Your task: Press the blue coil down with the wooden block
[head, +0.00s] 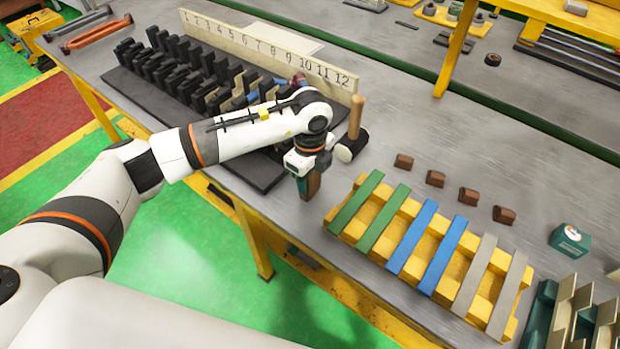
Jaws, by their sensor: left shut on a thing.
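My left gripper (307,185) points down at the front edge of the table, near the right end of the black slotted stator. It is shut on a small brown wooden block (314,182), mostly hidden between its fingers. The black slotted stator (150,79) lies in front of a numbered board. Small blue parts show among its slots near the right end, partly hidden by my left arm, so I cannot tell how a blue coil sits there. Two blue strips (412,237) lie across a yellow rack. My right gripper is not in view.
A mallet (356,118) stands just right of the gripper. The yellow rack (348,238) also bears green and grey strips. Several brown blocks (435,178) lie behind it. A green box (569,240) is at the right. The numbered board (230,40) stands behind the stator.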

